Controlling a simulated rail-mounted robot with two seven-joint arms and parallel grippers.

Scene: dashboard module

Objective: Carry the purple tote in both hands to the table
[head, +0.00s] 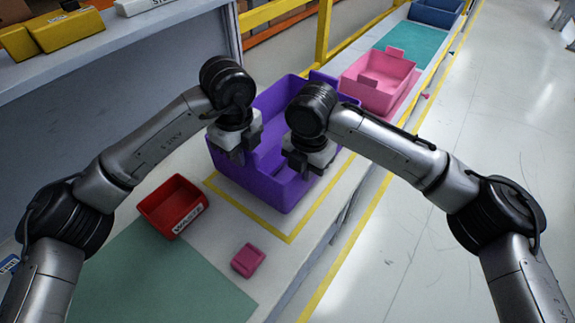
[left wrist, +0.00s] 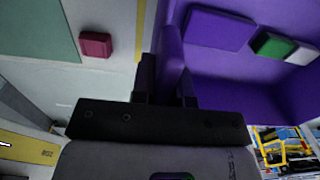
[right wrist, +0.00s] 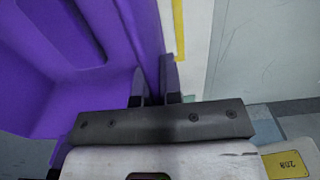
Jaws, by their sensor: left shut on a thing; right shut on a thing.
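The purple tote (head: 275,185) is upright over the yellow-taped patch of the bench, between my two arms. I cannot tell whether its base touches the surface. My left gripper (head: 237,155) is shut on the tote's left wall; in the left wrist view its fingers (left wrist: 166,75) straddle the purple wall. My right gripper (head: 305,163) is shut on the wall on the right side; in the right wrist view its fingers (right wrist: 152,90) pinch the rim. Inside the tote, the left wrist view shows a green and white item (left wrist: 275,46). My grippers hide part of the rim.
A red bin (head: 174,207) and a small pink block (head: 248,260) sit nearer on the bench, beside a green mat (head: 150,270). A pink tote (head: 378,82) and a blue tote (head: 436,12) stand further back. A yellow post (head: 323,30) rises behind. Open floor lies right.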

